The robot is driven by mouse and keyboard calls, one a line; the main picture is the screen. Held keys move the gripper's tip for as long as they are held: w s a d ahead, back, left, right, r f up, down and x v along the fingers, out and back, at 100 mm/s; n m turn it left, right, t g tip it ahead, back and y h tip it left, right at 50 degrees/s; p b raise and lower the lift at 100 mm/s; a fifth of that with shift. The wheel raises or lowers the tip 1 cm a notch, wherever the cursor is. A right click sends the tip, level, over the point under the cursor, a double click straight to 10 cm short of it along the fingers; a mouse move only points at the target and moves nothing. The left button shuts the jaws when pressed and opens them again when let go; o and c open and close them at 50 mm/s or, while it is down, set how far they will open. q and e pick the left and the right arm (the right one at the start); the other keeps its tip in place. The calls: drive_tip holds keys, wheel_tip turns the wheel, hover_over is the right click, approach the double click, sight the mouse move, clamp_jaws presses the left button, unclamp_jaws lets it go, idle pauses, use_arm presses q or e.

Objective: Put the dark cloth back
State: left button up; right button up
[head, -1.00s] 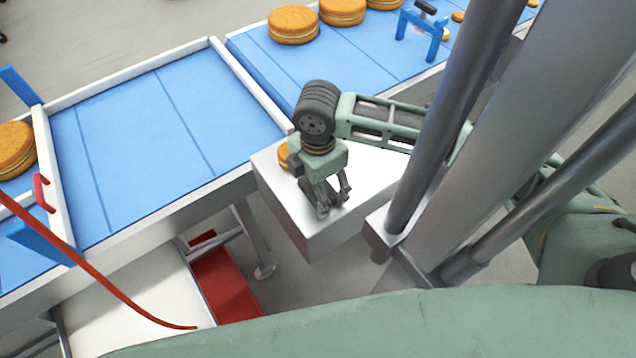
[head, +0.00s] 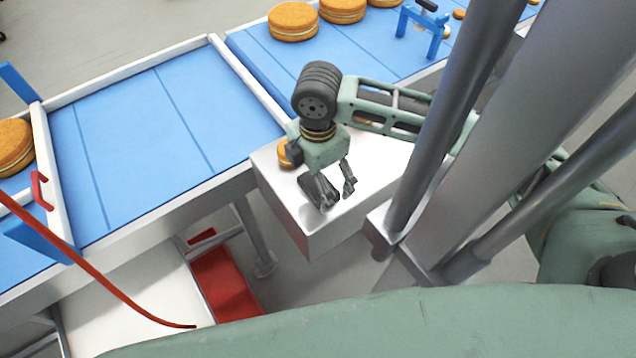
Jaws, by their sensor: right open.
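My right gripper (head: 337,197) is open and hangs over the white block-like stand (head: 290,200), low above its top near the front edge. One finger shows on the right; around the left finger is a dark patch, and I cannot tell whether this is only the finger or also dark cloth. I make out no dark cloth for certain elsewhere. My left gripper is not in view.
A small biscuit (head: 284,154) lies on the stand behind the gripper. Blue conveyor belts (head: 150,120) with white rails run behind and left, carrying large filled rounds (head: 293,22). A blue frame (head: 424,30) stands on the far belt. A red tray (head: 225,283) is below.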

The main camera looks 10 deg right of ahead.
wheel_tip(320, 180, up, 10)
drive_tip(key=b, duration=0.2)
drive_tip(key=shift+f, duration=0.25)
